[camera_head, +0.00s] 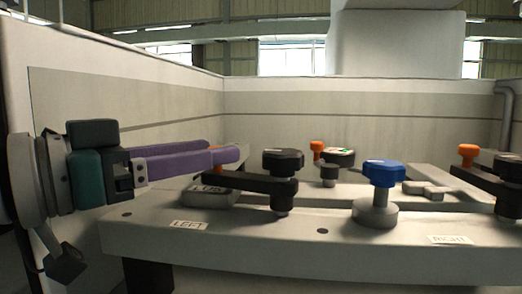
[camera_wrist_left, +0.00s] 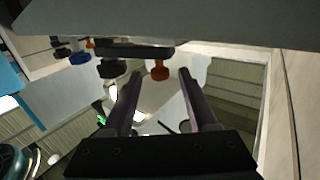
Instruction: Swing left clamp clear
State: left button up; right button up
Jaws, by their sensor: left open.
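The left clamp is a dark bar (camera_head: 245,182) with a black star knob (camera_head: 283,160) on it and an orange knob (camera_head: 231,154) at its left end. My left gripper (camera_head: 224,152), with purple fingers, reaches in level from the left. Its tips overlap the orange knob and partly hide it. In the left wrist view the orange knob (camera_wrist_left: 158,70) shows in the gap between the spread fingers (camera_wrist_left: 159,76), around tip level. I see no clear contact. The black knob (camera_wrist_left: 113,68) shows to its left there. My right gripper is out of view.
The pale machine table (camera_head: 260,240) carries LEFT (camera_head: 188,225) and RIGHT (camera_head: 450,240) labels. A blue knob (camera_head: 383,172) stands at its middle, and the right clamp's orange knob (camera_head: 468,151) at the right. Pale walls (camera_head: 130,105) close off the left and back.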

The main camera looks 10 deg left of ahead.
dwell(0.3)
pick_arm(q)
notch_tip(320, 180, up, 20)
jog(key=p, duration=0.7)
